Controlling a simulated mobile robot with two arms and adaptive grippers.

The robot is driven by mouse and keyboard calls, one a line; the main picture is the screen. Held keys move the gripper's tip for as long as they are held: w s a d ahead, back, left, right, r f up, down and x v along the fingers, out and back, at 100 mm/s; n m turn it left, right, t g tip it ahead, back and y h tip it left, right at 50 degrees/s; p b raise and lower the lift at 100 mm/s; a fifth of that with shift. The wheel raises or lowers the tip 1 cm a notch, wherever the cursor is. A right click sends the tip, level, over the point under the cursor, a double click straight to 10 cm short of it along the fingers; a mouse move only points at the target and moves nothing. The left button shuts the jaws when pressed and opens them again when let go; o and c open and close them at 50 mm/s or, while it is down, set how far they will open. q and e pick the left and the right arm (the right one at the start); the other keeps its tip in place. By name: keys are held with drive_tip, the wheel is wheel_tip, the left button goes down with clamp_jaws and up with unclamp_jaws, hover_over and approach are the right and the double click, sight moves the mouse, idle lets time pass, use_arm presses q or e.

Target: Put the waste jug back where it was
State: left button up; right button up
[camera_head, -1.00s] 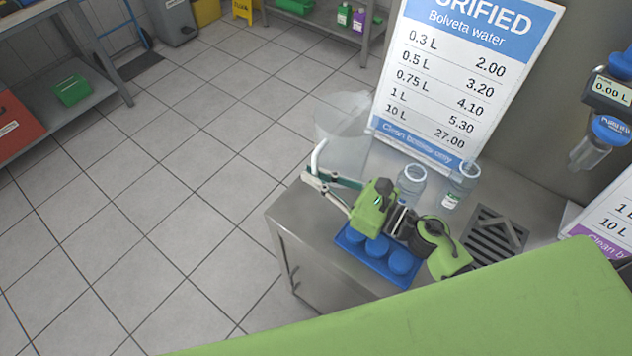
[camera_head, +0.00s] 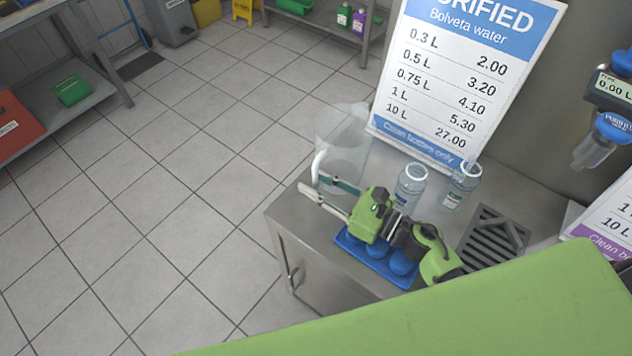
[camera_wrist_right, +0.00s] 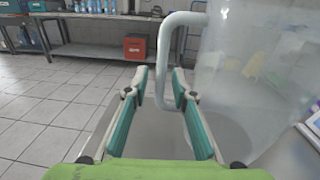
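The waste jug (camera_head: 342,126) is a large clear vessel with a white handle (camera_head: 317,168). It stands upright at the back left corner of the steel counter (camera_head: 300,214), beside the price sign. My right gripper (camera_head: 313,184) is open, low at the jug's handle side. In the right wrist view the jug (camera_wrist_right: 255,70) fills the right side, and its handle (camera_wrist_right: 165,75) shows between the spread fingers of my gripper (camera_wrist_right: 162,92), which do not close on it. My left gripper is not in view.
A blue tray with blue caps (camera_head: 376,262) lies under my right wrist. Two clear bottles (camera_head: 411,187) (camera_head: 462,185) stand behind it, near a drain grate (camera_head: 487,240). The price sign (camera_head: 465,75) leans behind the jug. The tiled floor to the left is clear.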

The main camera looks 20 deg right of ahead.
drive_tip(key=shift+r, duration=0.1)
drive_tip(key=shift+r+p, duration=0.2)
drive_tip(key=shift+p, duration=0.15)
drive_tip(key=b+v, duration=0.1)
drive_tip(key=v, duration=0.2)
drive_tip(key=b+v, duration=0.2)
drive_tip(key=v, duration=0.2)
drive_tip(key=b+v, duration=0.1)
drive_tip(key=v, duration=0.3)
drive_tip(key=shift+f+b, duration=0.3)
drive_tip(key=shift+b, duration=0.05)
drive_tip(key=shift+s+d+r, duration=0.15)
drive_tip(key=shift+s+d, duration=0.2)
drive_tip(key=shift+s, duration=0.05)
